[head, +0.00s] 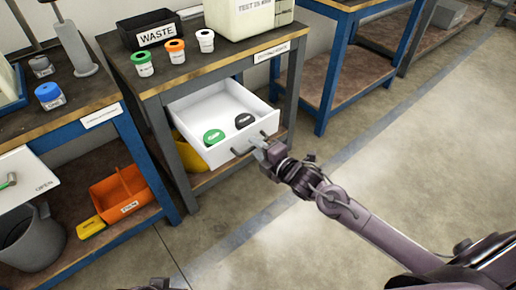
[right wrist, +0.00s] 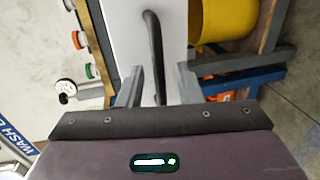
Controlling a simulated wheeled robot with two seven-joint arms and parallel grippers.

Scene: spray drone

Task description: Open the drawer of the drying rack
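The white drawer (head: 204,101) is pulled well out from under the wooden top of the rack (head: 225,62). A green round lid (head: 213,137) and a black round lid (head: 244,120) lie inside it. Its dark bar handle (head: 247,144) is on the front face and also shows in the right wrist view (right wrist: 154,50). My right gripper (head: 262,150) is at the handle. In the right wrist view its two fingers (right wrist: 158,85) stand apart, with the handle between them and gaps visible on both sides. Only a dark piece of my left gripper (head: 155,285) shows at the bottom edge.
A black WASTE bin (head: 150,30) and several lidded cups (head: 174,52) stand on the rack top. A yellow container (head: 188,155) sits below the drawer. An orange bin (head: 121,193) is on the left bench's lower shelf. The floor (head: 330,160) to the right is clear.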

